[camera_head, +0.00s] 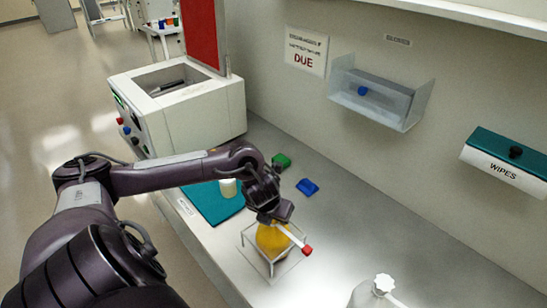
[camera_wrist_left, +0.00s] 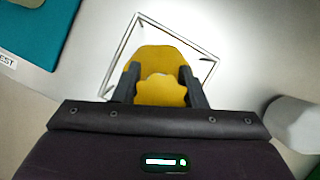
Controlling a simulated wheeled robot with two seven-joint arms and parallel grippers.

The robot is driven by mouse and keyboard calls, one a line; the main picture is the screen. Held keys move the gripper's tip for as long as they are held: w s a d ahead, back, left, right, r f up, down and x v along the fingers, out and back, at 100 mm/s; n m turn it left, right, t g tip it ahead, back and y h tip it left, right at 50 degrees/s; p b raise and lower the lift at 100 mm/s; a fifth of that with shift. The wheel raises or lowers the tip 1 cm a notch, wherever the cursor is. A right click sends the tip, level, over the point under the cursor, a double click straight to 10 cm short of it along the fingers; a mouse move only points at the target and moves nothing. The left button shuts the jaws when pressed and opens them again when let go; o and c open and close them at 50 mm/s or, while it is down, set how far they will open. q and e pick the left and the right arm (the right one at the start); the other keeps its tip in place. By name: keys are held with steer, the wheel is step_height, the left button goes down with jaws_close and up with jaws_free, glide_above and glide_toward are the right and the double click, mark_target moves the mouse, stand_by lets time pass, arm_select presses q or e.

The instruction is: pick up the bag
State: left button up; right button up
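The bag (camera_head: 272,240) is yellow and sits inside a thin wire frame stand (camera_head: 243,238) on the bench. In the left wrist view the bag (camera_wrist_left: 160,58) shows a lobed, gathered top between the fingers. My left gripper (camera_head: 272,219) is right above the bag, pointing down, and hides part of it. In the left wrist view its two dark fingers (camera_wrist_left: 160,86) stand apart, one on each side of the lobed top; contact is not clear. The stand (camera_wrist_left: 135,32) surrounds the bag there. My right gripper is out of view.
A teal mat (camera_head: 208,203), a white cup (camera_head: 228,187), a green item (camera_head: 281,161) and a blue item (camera_head: 307,186) are behind. A white bottle (camera_head: 373,292) stands near the front. Bench space at right is clear.

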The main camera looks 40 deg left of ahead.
arm_select(q)
steer(key=shift+s+f, duration=0.1)
jaws_close()
